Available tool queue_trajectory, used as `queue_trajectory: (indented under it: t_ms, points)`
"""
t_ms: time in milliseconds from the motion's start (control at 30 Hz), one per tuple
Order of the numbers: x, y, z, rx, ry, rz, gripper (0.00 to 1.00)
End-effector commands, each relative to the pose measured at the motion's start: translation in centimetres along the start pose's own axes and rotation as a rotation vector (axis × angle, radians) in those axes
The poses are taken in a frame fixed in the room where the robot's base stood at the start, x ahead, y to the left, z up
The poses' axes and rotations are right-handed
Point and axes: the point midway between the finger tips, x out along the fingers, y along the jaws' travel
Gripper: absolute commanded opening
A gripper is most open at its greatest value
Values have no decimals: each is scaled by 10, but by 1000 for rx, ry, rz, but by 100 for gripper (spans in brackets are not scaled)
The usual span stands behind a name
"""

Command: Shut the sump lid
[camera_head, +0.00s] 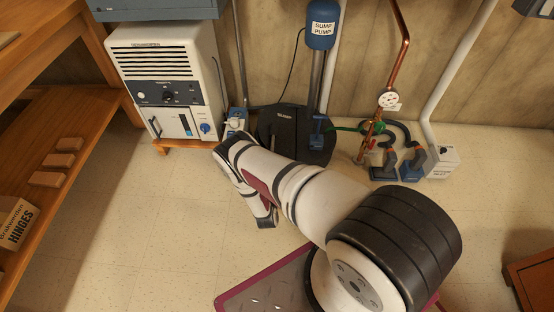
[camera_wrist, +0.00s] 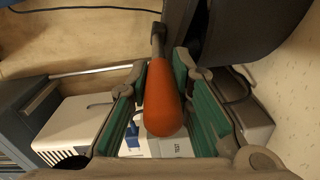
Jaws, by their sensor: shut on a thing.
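The black round sump cover (camera_head: 285,117), marked SUMP, is on the floor by the back wall. My arm hides its near left part, and I cannot tell from here how far it is open. In the wrist view my gripper (camera_wrist: 164,72) is shut on an orange handle (camera_wrist: 160,105) with a dark shaft, held between its green-lined fingers. Large dark parts (camera_wrist: 250,25) fill the upper right of that view, close to the handle. My gripper's fingers cannot be made out in the head view, where my arm is in front.
A white dehumidifier (camera_head: 165,80) stands left of the sump. The blue sump pump (camera_head: 322,25) is above it on a pole. A copper pipe with a gauge (camera_head: 389,99), blue tools (camera_head: 412,162) and a white box (camera_head: 443,160) are to the right. A wooden shelf (camera_head: 70,130) is at left.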

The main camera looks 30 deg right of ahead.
Motion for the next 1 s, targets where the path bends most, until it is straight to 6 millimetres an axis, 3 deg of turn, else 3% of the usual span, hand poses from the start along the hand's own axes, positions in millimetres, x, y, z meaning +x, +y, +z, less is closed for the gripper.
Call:
queue_trajectory:
  t_ms: [300,1000]
  points:
    - [-1,-27,-3,-219,-12,-8,0]
    - [0,-40,-4,-209,-13,-10,0]
